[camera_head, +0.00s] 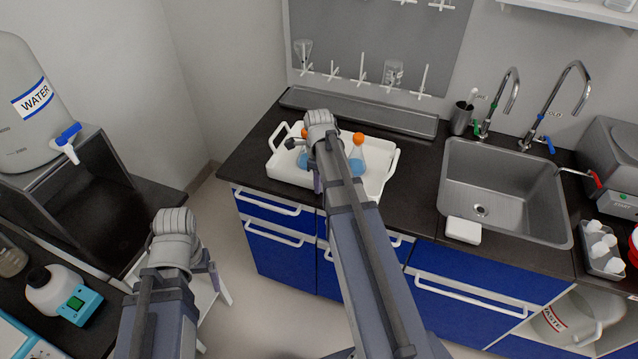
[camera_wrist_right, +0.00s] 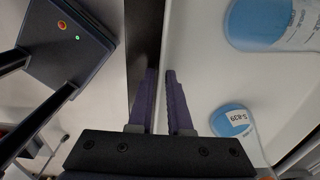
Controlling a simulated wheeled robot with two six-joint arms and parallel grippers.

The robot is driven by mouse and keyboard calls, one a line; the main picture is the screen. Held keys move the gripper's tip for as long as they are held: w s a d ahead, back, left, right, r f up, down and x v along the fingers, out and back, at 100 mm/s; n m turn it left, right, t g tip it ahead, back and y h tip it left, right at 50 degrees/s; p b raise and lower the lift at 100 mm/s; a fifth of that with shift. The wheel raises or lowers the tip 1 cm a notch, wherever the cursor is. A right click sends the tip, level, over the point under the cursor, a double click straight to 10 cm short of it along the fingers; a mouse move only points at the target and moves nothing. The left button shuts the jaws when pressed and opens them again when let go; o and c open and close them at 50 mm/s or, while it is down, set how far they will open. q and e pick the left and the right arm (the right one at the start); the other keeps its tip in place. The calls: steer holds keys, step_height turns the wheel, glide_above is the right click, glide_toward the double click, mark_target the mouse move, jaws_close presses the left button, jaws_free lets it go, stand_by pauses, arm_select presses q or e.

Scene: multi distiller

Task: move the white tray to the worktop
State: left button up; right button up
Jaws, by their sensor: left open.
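The white tray (camera_head: 284,167) stands on the dark worktop (camera_head: 258,152) left of the sink, with a handle at each end. It carries a flask with blue liquid and an orange cap (camera_head: 357,160) and another blue flask (camera_head: 302,157) partly behind my right arm. My right gripper (camera_head: 318,184) reaches over the tray, at its near wall. In the right wrist view the fingers (camera_wrist_right: 161,73) are close together with the tray's thin wall (camera_wrist_right: 178,35) between them, shut on it. My left gripper (camera_head: 212,275) is open and empty, low, left of the worktop, above a white stool.
The sink (camera_head: 500,190) with two taps is on the right, with a white block (camera_head: 463,230) at its front edge. A metal trough (camera_head: 360,110) runs behind the tray. A water container (camera_head: 28,105) stands on the left. Dark worktop shows between tray and sink.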

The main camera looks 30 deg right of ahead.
steer(key=shift+o, duration=1.1)
step_height(320, 180, up, 12)
steer(key=p, duration=1.2)
steer(key=shift+r, duration=0.2)
steer(key=s+a+n, duration=0.5)
steer(key=a+n, duration=0.4)
steer(key=n, duration=0.1)
steer(key=s+a+n, duration=0.5)
steer(key=a+n, duration=0.4)
steer(key=n, duration=0.2)
steer(key=s+a+n+h, duration=0.1)
steer(key=s+a+n, duration=0.3)
steer(key=a+n, duration=0.6)
steer(key=shift+s+n, duration=0.4)
